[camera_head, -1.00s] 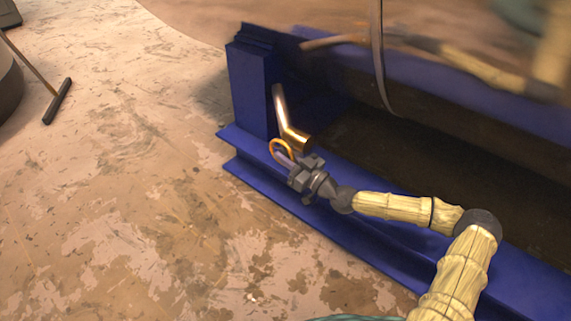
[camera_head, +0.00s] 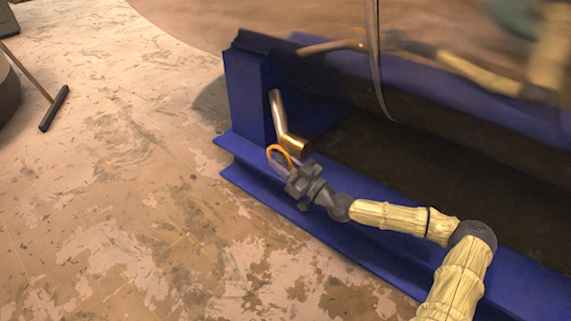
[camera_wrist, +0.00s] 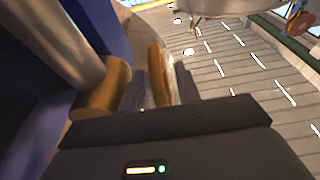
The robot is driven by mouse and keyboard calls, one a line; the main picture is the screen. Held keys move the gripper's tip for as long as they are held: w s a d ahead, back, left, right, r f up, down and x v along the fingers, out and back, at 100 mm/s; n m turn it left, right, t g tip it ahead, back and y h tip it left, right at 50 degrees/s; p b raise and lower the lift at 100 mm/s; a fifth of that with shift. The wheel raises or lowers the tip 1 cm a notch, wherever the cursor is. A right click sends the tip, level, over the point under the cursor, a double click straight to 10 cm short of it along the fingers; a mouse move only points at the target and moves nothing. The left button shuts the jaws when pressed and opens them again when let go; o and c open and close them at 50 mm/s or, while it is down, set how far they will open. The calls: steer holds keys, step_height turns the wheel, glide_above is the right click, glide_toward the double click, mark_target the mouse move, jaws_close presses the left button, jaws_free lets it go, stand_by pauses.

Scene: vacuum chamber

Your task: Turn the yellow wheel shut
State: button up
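The yellow wheel (camera_head: 270,151) is a thin orange-yellow ring beside the lower end of a shiny metal pipe, at the near left corner of the blue frame. My gripper (camera_head: 283,167) is at the wheel's near side, reaching in from the right. In the wrist view the wheel's rim (camera_wrist: 157,72) stands upright between my two grey fingers (camera_wrist: 160,88). The fingers are apart, one on each side of the rim, with a narrow light gap on the right side. Contact on the left side is unclear. The wheel's hub and mount are hidden.
The metal pipe (camera_head: 279,116) with its brass-coloured end (camera_head: 293,145) is close to the left of my fingers in the wrist view. The blue frame (camera_head: 247,95) rises behind it. A dark trough lies right of the pipe.

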steer(key=shift+d, duration=0.1)
steer(key=p+v, duration=0.5)
steer(key=v, duration=1.2)
steer(key=shift+s, duration=0.15)
steer(key=shift+f, duration=0.15)
